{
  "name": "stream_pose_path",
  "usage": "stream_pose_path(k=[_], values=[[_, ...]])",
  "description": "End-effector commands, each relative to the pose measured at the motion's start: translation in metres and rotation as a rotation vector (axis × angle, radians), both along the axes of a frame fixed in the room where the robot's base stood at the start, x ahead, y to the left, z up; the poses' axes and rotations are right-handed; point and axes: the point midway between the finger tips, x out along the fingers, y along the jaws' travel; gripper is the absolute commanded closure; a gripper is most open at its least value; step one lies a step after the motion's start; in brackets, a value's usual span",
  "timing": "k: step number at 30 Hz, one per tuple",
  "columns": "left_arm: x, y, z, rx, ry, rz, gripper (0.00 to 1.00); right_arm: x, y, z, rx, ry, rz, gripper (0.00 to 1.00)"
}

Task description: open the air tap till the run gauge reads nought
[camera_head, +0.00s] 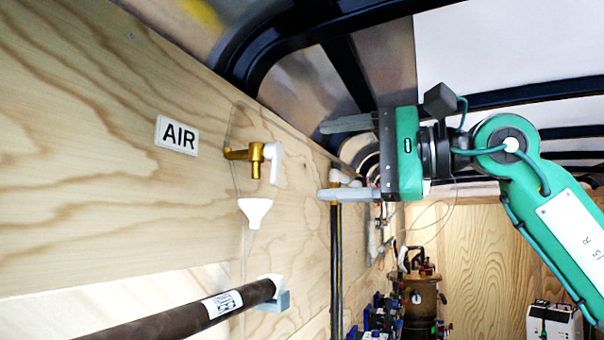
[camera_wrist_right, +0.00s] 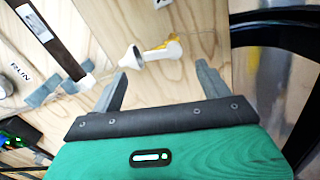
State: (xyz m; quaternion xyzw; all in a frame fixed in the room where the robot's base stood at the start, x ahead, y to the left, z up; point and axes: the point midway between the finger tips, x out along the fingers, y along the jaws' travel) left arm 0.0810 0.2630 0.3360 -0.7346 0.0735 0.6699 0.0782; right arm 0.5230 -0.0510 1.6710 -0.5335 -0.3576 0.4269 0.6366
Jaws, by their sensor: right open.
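The brass air tap (camera_head: 255,154) sticks out of the plywood wall beside a white "AIR" label (camera_head: 177,135). Its white handle (camera_head: 276,165) hangs down at its right end. A white funnel (camera_head: 254,211) is below the spout. My right gripper (camera_head: 321,160) is open and empty, to the right of the tap and apart from it. In the right wrist view, the tap (camera_wrist_right: 155,52) and funnel (camera_wrist_right: 133,57) lie beyond the open fingertips (camera_wrist_right: 160,72). A "RUN" label (camera_wrist_right: 20,72) shows at the left there; I cannot make out a gauge reading. My left gripper is out of view.
A dark tube (camera_head: 165,318) with a white label runs below the funnel into a grey clip (camera_head: 275,293). Dark vertical pipes (camera_head: 336,260) stand on the wall to the right. A brown vessel (camera_head: 420,300) and a white box (camera_head: 553,320) are further back.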

Motion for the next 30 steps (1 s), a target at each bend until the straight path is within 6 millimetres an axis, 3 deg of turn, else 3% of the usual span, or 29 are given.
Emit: stream_pose_path(k=[4,10,16,30], values=[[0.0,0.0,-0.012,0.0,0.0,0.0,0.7,-0.012,-0.03,-0.002,0.001,-0.004,-0.002,0.22],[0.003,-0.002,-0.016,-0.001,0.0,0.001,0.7,-0.022,-0.054,-0.001,0.001,-0.002,0.0,0.22],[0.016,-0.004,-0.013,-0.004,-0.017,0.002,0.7,-0.025,-0.059,0.0,-0.001,-0.002,0.0,0.22],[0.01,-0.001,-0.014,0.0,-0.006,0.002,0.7,-0.024,-0.059,0.0,0.001,0.003,0.002,0.22]])
